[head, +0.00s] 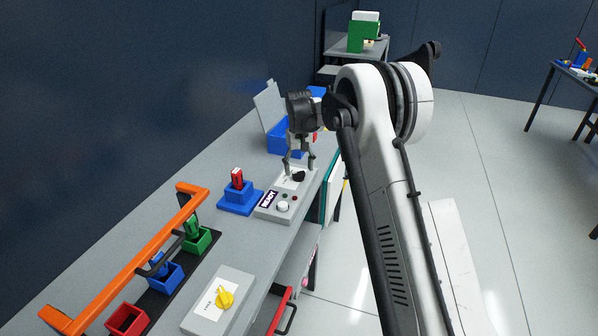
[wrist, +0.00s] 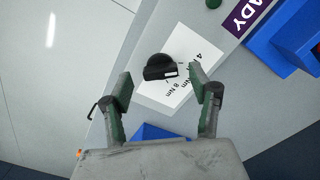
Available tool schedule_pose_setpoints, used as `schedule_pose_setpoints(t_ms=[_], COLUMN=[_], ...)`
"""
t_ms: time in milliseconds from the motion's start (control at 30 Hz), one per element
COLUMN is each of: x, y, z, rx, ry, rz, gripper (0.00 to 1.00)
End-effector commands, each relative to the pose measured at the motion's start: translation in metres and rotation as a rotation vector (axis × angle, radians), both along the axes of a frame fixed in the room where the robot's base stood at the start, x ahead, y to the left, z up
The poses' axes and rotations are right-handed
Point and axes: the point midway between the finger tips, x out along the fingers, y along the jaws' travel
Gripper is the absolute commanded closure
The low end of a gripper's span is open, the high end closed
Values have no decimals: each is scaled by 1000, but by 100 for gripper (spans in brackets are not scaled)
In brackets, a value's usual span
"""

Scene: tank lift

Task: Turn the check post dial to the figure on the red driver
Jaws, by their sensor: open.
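The check post (head: 262,213) is a grey box on the bench with a READY label and a white card. Its black dial (head: 298,176) sits on the card (wrist: 180,93). In the wrist view the dial (wrist: 160,67) lies between the fingertips of my gripper (wrist: 159,77), with gaps on both sides. The card shows a 4 and "8 Nm"; other print is partly hidden. My gripper (head: 299,160) is open, pointing down over the dial. The red driver (head: 237,177) stands upright in a blue holder (head: 238,203); its pale mark is too small to read.
A blue box (head: 282,140) with a raised lid stands behind my gripper. Nearer are a grey box with a yellow knob (head: 225,298), an orange handrail (head: 130,264) and a rack with green, blue and red holders.

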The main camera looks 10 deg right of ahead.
Motion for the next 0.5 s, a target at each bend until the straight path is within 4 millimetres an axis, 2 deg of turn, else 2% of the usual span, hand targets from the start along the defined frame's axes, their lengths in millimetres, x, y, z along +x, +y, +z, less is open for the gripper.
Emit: schedule_pose_setpoints(t_ms=[200, 500], x=[0, 0], y=[0, 0], z=[-18, -22], rx=[0, 0], ry=[0, 0], rz=[0, 0], gripper=[43, 43])
